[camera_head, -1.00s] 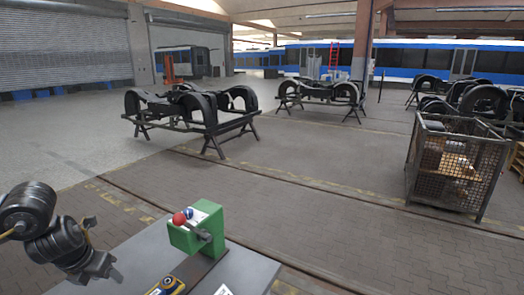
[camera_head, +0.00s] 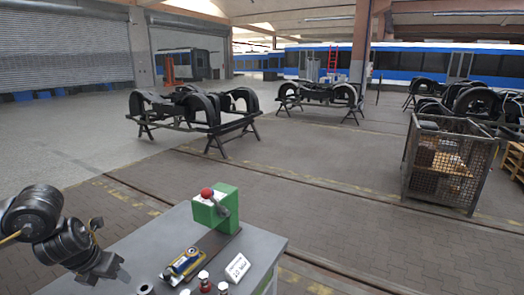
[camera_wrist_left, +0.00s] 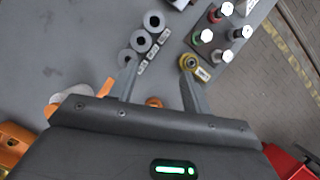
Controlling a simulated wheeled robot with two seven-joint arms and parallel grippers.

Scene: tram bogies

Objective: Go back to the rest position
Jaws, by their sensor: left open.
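My left gripper (camera_head: 118,270) is at the lower left of the head view, beside the left edge of the grey table (camera_head: 160,235). In the left wrist view its two fingers (camera_wrist_left: 158,85) are apart, with nothing between the tips. Grey rings (camera_wrist_left: 145,38) and a yellow ring-ended part (camera_wrist_left: 190,63) lie on the table beyond the fingertips. My right gripper is not in view.
A green block with a red ball (camera_head: 217,208) stands on the table's far side. A wire cage (camera_head: 440,165) and bogies (camera_head: 193,110) stand on the floor.

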